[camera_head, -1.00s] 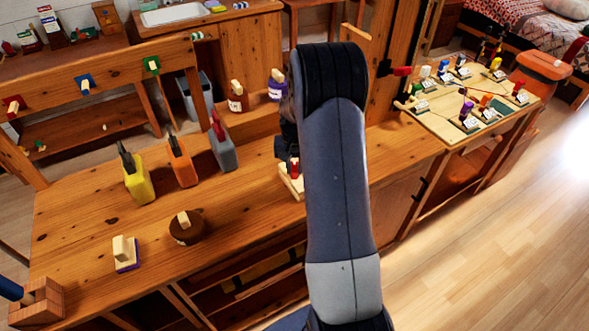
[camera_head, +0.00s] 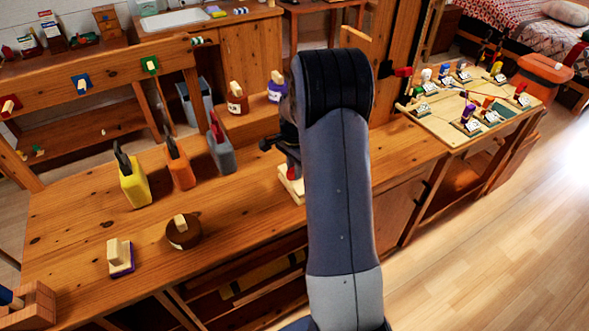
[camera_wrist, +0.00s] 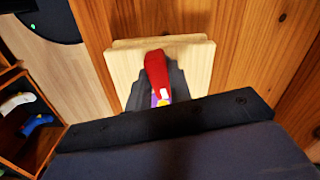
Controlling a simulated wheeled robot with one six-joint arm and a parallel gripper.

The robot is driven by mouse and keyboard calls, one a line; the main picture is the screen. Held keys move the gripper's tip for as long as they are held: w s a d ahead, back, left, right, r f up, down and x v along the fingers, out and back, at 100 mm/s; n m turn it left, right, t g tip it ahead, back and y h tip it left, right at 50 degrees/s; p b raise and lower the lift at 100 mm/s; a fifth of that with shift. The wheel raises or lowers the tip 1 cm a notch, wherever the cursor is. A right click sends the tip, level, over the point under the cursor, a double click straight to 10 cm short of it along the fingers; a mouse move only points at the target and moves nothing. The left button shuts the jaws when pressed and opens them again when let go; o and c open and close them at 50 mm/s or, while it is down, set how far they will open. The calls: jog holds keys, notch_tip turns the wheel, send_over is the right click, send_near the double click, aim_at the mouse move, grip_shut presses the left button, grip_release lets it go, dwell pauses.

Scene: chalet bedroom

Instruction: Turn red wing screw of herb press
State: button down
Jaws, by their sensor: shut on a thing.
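The herb press has a pale square wooden base (camera_wrist: 203,58), seen from above in the wrist view. Its red wing screw (camera_wrist: 156,68) points up toward the wrist camera over the base. My gripper (camera_wrist: 160,84) is shut on the red wing screw, with a dark finger on each side of it. A bit of purple and yellow shows low between the fingers. In the head view the pale base (camera_head: 291,186) stands on the wooden counter, partly hidden behind my arm. My gripper and the screw are mostly hidden there.
Yellow (camera_head: 134,184), orange (camera_head: 180,170) and grey (camera_head: 220,152) containers stand left of the press on the counter (camera_head: 75,215). A round brown lidded pot (camera_head: 184,234) sits nearer the front edge. A board with several coloured items (camera_head: 450,125) lies to the right.

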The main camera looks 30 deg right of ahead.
jog(key=shift+m, duration=0.6)
jog(key=c, duration=1.3)
grip_release()
jog(key=shift+r, duration=0.1)
notch_tip(320, 180, up, 11)
jog(key=shift+f+b, duration=0.15)
jog(key=shift+b, duration=0.25)
